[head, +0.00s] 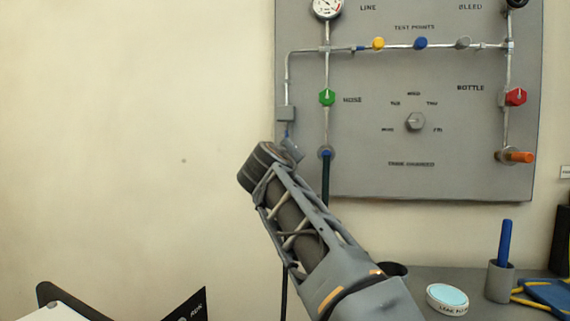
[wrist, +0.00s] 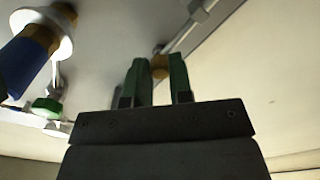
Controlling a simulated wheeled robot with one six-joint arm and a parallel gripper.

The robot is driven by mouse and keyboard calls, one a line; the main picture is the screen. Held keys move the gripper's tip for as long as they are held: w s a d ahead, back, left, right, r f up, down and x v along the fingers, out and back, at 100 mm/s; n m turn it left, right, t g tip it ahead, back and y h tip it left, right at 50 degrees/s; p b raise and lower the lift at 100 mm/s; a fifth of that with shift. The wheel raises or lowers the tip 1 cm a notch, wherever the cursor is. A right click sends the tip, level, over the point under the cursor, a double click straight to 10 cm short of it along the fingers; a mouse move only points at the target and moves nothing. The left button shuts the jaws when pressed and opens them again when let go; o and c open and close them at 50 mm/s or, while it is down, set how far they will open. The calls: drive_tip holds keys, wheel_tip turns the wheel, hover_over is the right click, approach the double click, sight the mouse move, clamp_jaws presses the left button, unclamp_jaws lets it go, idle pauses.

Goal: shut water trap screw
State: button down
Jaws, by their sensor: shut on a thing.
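The water trap (head: 286,113) is a small grey box on the left pipe of the grey panel, with a short blue piece below it. My gripper (head: 290,146) is raised just below the trap in the head view, and my arm hides part of it. In the wrist view my gripper's two green fingers (wrist: 157,77) point up on either side of a small brass screw (wrist: 160,66). The fingers are shut on this screw. Its far end and its thread are hidden.
The hose coupling with a blue end (head: 326,154) is close right of my gripper; it also shows in the wrist view (wrist: 25,62). The green knob (head: 327,97) is above it. A bench (head: 440,275) with a pen cup (head: 499,283) is below right. The left wall is clear.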

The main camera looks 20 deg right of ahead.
idle(0.3)
drive_tip(key=c, duration=1)
unclamp_jaws()
drive_tip(key=v, duration=1.3)
drive_tip(key=shift+s+a, duration=0.3)
